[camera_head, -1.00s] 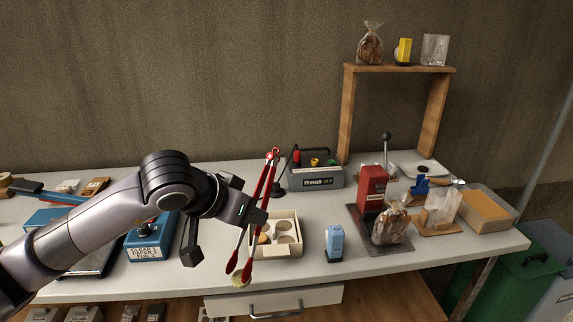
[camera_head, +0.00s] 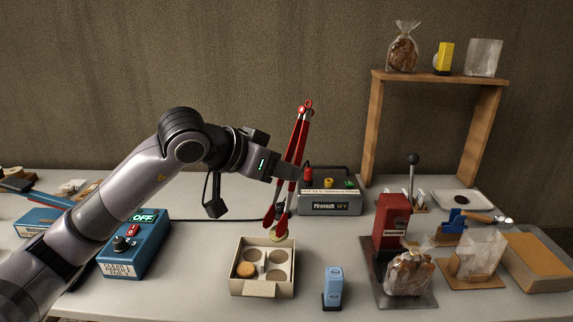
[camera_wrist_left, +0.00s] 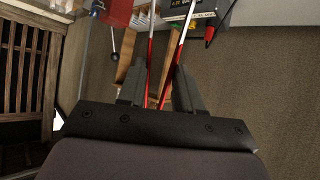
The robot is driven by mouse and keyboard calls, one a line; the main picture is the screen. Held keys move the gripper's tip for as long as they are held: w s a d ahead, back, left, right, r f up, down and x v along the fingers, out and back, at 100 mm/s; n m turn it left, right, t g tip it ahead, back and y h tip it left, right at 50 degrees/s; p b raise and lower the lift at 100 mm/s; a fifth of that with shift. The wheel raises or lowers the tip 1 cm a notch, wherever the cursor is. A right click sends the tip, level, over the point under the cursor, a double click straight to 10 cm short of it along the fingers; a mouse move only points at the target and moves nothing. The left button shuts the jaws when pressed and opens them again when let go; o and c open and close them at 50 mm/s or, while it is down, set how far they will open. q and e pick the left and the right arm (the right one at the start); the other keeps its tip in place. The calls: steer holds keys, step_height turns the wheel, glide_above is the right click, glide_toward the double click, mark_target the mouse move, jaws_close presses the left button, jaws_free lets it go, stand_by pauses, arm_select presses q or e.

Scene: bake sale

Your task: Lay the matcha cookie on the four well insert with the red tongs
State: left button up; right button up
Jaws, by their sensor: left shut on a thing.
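My left gripper (camera_head: 287,171) is shut on the red tongs (camera_head: 301,134), whose tips point down. It also shows at the tongs in the left wrist view (camera_wrist_left: 158,88). The four well insert (camera_head: 262,268) lies in this cream box. A brown cookie (camera_head: 246,270) sits in its left well; the other wells look empty. My right gripper is not in view.
A grey power unit (camera_head: 336,203) stands behind the tongs. A blue bottle-like item (camera_head: 333,287) stands right of the box, and a red press (camera_head: 391,222) farther right. A blue control box (camera_head: 136,249) is at left. Table between it and the insert is clear.

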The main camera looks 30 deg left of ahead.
mark_target(279, 192)
arm_select(q)
step_height(279, 192, down, 4)
steer(key=shift+s+r+b, duration=0.1)
steer(key=shift+r+b, duration=0.15)
steer(key=shift+b, duration=0.85)
steer(key=shift+f+b, duration=0.4)
steer(key=shift+f, duration=0.25)
steer(key=shift+f+b, duration=0.4)
steer(key=shift+f, duration=0.45)
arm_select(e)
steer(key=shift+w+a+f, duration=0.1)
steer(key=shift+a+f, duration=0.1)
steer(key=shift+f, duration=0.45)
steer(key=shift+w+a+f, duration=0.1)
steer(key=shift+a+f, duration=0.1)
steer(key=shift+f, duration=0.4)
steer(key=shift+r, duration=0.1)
